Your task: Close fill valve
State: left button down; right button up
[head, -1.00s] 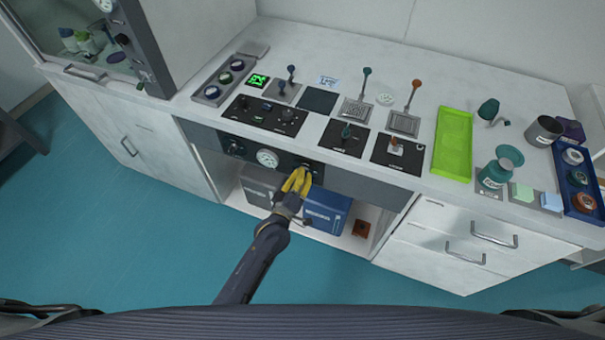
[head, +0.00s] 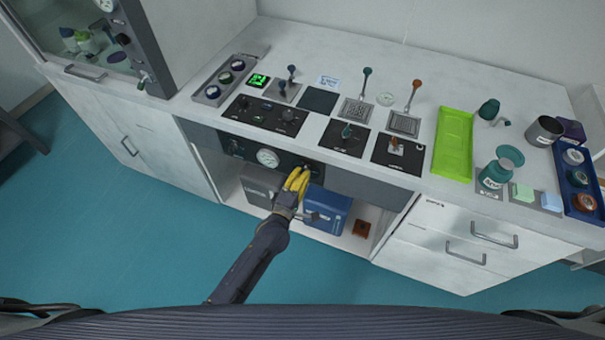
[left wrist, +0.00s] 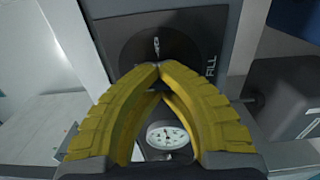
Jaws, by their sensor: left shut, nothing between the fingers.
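The fill valve is a dark knob (left wrist: 156,45) on a dark round plate, beside the word FILL (left wrist: 211,66) in the left wrist view. In the head view it is on the right part of the dark front panel (head: 290,160), largely hidden by my gripper. My left gripper (head: 299,173) has yellow fingers and points at this part of the panel. In the left wrist view its fingertips (left wrist: 155,69) meet just below the knob, with nothing between them. I cannot tell whether they touch the knob. My right gripper is not in view.
A round gauge (head: 267,158) and another knob (head: 236,148) are on the same panel. Below, a grey box (head: 260,185) and a blue box (head: 327,210) stand on an open shelf. The worktop above carries several levers and a green tray (head: 453,145). Open floor lies in front.

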pick_arm(q)
jog(key=shift+a, duration=0.1)
jog(key=c, duration=0.9)
grip_release()
jog(key=v, duration=1.2)
jog(key=shift+f, duration=0.1)
